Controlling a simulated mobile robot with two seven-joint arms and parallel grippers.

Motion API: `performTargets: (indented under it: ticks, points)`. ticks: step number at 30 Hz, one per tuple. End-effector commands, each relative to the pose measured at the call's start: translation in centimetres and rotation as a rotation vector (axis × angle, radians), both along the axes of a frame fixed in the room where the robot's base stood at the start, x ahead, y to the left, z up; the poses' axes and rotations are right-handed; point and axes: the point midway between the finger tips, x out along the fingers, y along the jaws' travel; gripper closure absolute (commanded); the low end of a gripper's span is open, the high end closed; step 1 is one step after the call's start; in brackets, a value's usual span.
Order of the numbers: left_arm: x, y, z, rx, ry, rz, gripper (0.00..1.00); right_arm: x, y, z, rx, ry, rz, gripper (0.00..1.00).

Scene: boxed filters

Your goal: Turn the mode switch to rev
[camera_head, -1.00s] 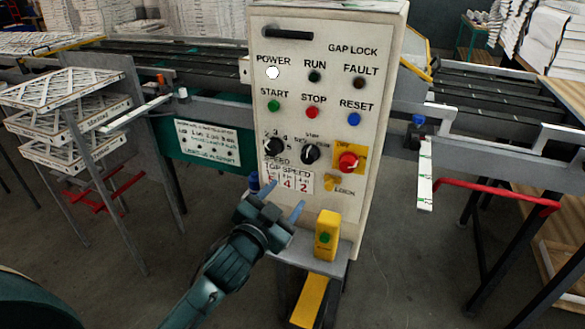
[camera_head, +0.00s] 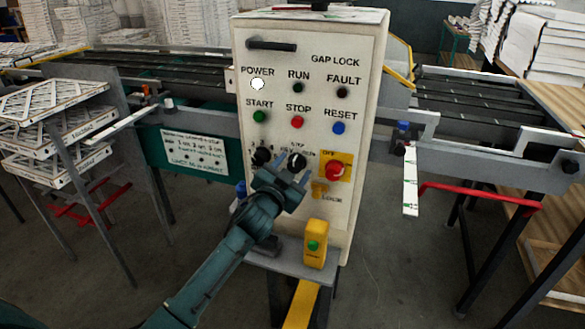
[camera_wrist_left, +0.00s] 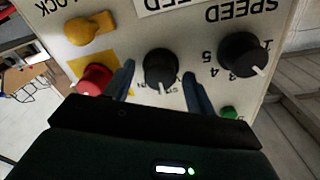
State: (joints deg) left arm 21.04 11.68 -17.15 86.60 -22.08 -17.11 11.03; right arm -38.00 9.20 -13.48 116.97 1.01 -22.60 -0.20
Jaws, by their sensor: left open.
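The mode switch (camera_head: 297,160) is a black rotary knob with a white pointer mark on the cream control panel (camera_head: 268,190). The small labels around it are hard to read. In the left wrist view the panel is upside down, and the knob (camera_wrist_left: 158,68) sits between my two blue fingertips. My left gripper (camera_head: 292,172) is open, its fingers pointing at the panel just below and around the knob. A finger lies on each side of the knob with a visible gap; contact cannot be told. My right gripper is not in view.
The black speed knob (camera_wrist_left: 240,54) is close to one finger and the red emergency button (camera_wrist_left: 95,80) close to the other. A yellow lock switch (camera_head: 319,188) is below the button. A yellow box with a green button (camera_head: 315,244) stands on the ledge.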

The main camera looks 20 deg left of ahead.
Motion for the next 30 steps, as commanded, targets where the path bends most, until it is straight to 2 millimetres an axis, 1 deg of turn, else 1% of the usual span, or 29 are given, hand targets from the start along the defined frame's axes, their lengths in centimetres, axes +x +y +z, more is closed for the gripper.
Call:
performTargets:
  ticks: [3,10,11,26,27,30]
  points:
    - [0.37,-0.05,0.00,0.000,0.000,0.000,0.45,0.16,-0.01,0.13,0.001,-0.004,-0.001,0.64]
    - [0.39,-0.04,-0.01,0.000,0.000,0.000,0.45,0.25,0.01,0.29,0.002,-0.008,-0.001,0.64]
    - [0.38,-0.04,-0.01,0.000,0.000,0.000,0.46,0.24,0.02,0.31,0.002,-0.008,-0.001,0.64]
    - [0.35,-0.07,-0.04,0.000,0.001,0.000,0.87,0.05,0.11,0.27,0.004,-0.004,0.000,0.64]
    - [0.35,-0.07,-0.04,0.000,0.001,0.000,0.89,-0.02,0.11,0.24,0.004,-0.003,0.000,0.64]
    - [0.36,-0.07,-0.03,0.000,0.000,-0.001,0.89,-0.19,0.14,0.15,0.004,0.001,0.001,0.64]
